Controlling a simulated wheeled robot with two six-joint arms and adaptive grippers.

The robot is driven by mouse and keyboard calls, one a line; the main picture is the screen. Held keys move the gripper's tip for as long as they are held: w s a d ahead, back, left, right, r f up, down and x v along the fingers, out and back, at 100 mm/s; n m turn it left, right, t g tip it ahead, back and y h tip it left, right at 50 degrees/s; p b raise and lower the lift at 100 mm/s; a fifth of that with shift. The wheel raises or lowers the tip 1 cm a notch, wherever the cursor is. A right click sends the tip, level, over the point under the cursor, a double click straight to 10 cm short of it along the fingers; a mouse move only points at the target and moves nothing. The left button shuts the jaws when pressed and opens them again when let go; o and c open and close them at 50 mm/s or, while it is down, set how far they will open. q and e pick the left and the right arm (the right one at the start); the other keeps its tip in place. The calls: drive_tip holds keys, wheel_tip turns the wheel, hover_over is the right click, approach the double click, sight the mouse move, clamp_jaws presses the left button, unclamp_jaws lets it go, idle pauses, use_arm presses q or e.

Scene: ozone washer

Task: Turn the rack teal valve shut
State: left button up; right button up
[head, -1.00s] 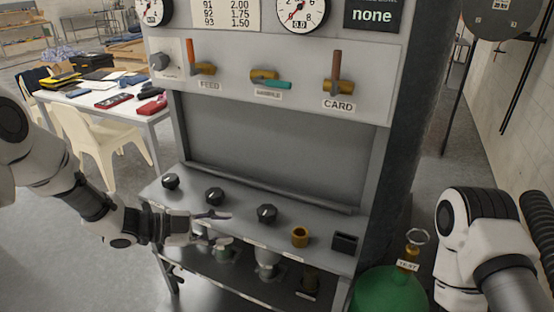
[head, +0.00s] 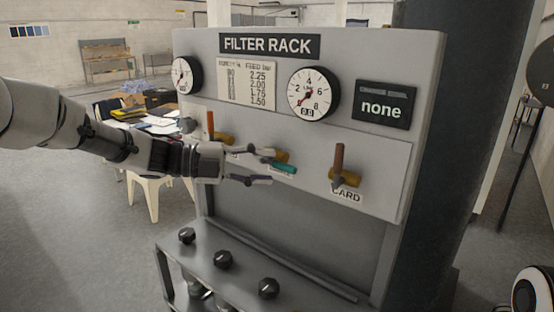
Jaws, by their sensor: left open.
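The rack's teal valve has a brass body and a teal lever (head: 283,168) that lies nearly level, pointing right, in the middle of the upper panel. My left gripper (head: 268,167) reaches in from the left with its fingers apart, one above the lever's height and one below. The fingers overlap the valve in the picture; I cannot tell whether they touch it. The gripper hides part of the valve body and most of its label. My right gripper is out of view.
An orange lever (head: 210,125) stands upright to the left, and a brown lever (head: 339,158) stands upright on the CARD valve to the right. Gauges (head: 311,93) and a screen reading "none" (head: 383,107) sit above. Black knobs (head: 222,259) line the lower shelf.

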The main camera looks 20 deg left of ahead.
sight(280, 167)
use_arm(q)
drive_tip(key=d, duration=0.3)
drive_tip(key=shift+s+r, duration=0.25)
drive_tip(key=shift+s, duration=0.1)
drive_tip(key=d, duration=0.2)
drive_tip(key=shift+w+d+y, duration=0.3)
drive_tip(key=shift+d, duration=0.05)
drive_tip(key=shift+w+a+f, duration=0.15)
drive_tip(key=shift+w+a, duration=0.05)
drive_tip(key=shift+w, duration=0.05)
drive_tip(key=shift+c, duration=0.6)
drive_tip(key=shift+w+a+f, duration=0.1)
drive_tip(key=shift+w+a, duration=0.05)
drive_tip(key=shift+a, duration=0.35)
drive_tip(key=c, duration=0.6)
drive_tip(key=shift+a, duration=0.25)
clamp_jaws()
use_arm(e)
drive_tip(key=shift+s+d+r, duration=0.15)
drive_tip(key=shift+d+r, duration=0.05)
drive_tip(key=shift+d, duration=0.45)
